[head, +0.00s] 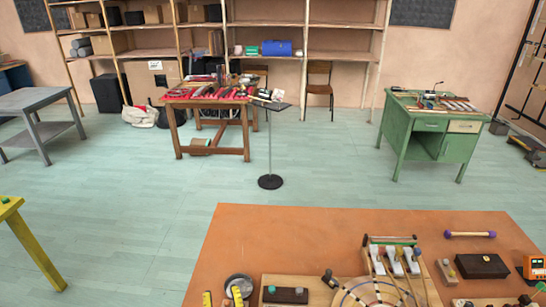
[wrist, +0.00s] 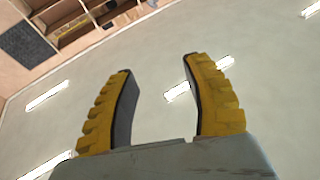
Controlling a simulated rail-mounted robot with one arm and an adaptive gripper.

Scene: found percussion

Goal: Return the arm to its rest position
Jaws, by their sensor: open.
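My gripper (wrist: 158,65) is open in the wrist view, with its two yellow ridged fingers apart and nothing between them. It points up toward the pale ceiling with its light strips. In the head view, two small yellow shapes at the bottom edge, left of centre, look like its fingertips in front of the orange table (head: 260,235). The rest of my arm cannot be made out there.
The orange table holds a dark box (head: 482,265), a purple-ended stick (head: 470,234), a small orange device (head: 535,268) and several mallets. Its left rear part is bare. A black stand (head: 270,181), a cluttered wooden table (head: 211,103) and a green desk (head: 416,125) stand beyond.

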